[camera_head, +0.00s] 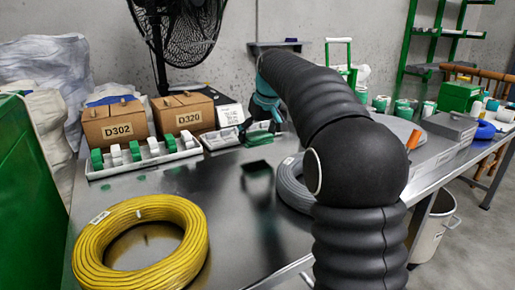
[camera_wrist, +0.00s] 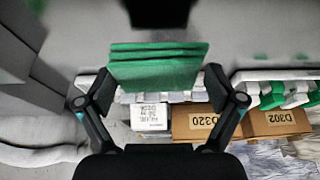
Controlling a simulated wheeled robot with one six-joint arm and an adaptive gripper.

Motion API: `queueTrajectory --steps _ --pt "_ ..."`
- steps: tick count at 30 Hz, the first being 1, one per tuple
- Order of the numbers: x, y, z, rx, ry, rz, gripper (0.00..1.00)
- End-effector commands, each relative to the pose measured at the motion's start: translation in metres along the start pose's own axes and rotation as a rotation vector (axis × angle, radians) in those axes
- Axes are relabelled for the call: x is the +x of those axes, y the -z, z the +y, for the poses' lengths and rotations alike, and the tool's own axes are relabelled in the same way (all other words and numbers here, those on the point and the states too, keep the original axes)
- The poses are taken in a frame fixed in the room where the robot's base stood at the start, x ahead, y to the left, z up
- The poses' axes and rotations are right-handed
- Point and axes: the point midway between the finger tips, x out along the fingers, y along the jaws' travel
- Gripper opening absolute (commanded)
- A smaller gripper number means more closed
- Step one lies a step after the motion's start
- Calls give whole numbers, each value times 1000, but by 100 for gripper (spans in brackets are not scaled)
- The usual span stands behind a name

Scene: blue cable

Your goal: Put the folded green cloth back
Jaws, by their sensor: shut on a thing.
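The folded green cloth (camera_wrist: 158,68) is a flat stack of layers in the wrist view. My gripper (camera_wrist: 160,88) has one finger at each side of it and is shut on it. In the head view, the green cloth (camera_head: 259,134) is small and partly hidden below my gripper (camera_head: 262,118). It hangs above the metal table, with a dark shadow or reflection beneath it. A shallow light tray (camera_head: 221,139) is just left of the cloth in the head view.
Boxes D302 (camera_head: 115,124) and D320 (camera_head: 184,113) stand behind a white tray (camera_head: 143,165) of green and white pieces. A yellow cable coil (camera_head: 90,248) lies at front left. A grey coil (camera_head: 290,184) is partly behind my arm. The table's middle (camera_head: 235,215) is clear.

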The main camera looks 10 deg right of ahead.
Motion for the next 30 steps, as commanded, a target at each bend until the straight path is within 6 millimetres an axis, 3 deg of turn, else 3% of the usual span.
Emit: queueTrajectory --steps 9,21,22,30 --pt "35 -15 0 1 0 -3 60" --pt "39 -17 0 1 0 -1 60" --pt "38 -16 0 1 0 -1 100" --pt "38 -16 0 1 0 -1 100"
